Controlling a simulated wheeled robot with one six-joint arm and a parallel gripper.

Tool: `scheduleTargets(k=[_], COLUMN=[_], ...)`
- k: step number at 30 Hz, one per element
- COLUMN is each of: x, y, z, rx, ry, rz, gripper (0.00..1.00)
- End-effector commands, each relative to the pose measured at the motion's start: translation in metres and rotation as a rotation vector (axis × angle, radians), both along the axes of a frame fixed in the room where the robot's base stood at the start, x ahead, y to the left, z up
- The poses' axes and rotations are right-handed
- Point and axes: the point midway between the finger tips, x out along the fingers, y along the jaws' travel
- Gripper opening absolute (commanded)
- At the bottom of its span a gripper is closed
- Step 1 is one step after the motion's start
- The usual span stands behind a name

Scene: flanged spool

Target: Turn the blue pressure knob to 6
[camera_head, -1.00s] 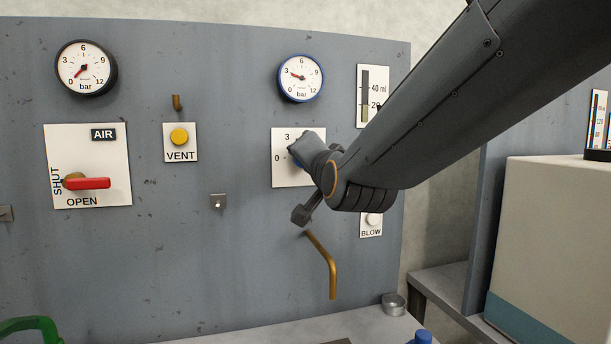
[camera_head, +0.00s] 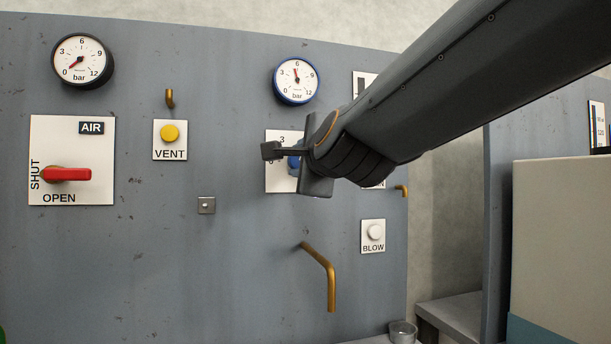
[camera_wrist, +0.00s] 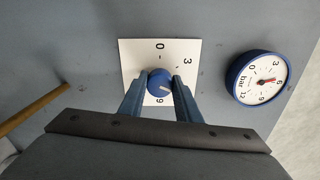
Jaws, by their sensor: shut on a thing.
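The blue pressure knob (camera_wrist: 160,80) sits between my two gripper fingers on a white scale plate (camera_wrist: 132,56) in the wrist view. My gripper (camera_wrist: 159,88) is shut on it. The knob's white mark points right and slightly down in the wrist view. The 0 and 3 on the plate are clear; my right finger hides part of the scale. In the head view the knob (camera_head: 294,161) is mostly behind my gripper (camera_head: 290,158). The blue-rimmed gauge (camera_head: 296,81) above has its needle slightly short of 6; it also shows in the wrist view (camera_wrist: 260,78).
A black-rimmed gauge (camera_head: 82,61), a red AIR lever (camera_head: 66,174) and a yellow VENT button (camera_head: 169,133) are on the panel at left. A white BLOW button (camera_head: 375,232) and a brass pipe (camera_head: 321,265) are below my arm. A beige box (camera_head: 560,240) stands at right.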

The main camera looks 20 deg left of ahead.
Motion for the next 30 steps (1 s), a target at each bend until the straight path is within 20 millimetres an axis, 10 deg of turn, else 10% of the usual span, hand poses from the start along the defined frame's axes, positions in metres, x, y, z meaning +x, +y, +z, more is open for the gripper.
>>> scheduleTargets(k=[24, 25, 30], x=[0.0002, 0.0002, 0.0002], y=[0.0001, 0.0001, 0.0001], z=[-0.0006, -0.0006, -0.0004], rx=[0.101, 0.101, 0.102], ry=[0.065, 0.065, 0.064], rz=[-0.001, -0.001, -0.001], gripper=[0.08, 0.34, 0.49])
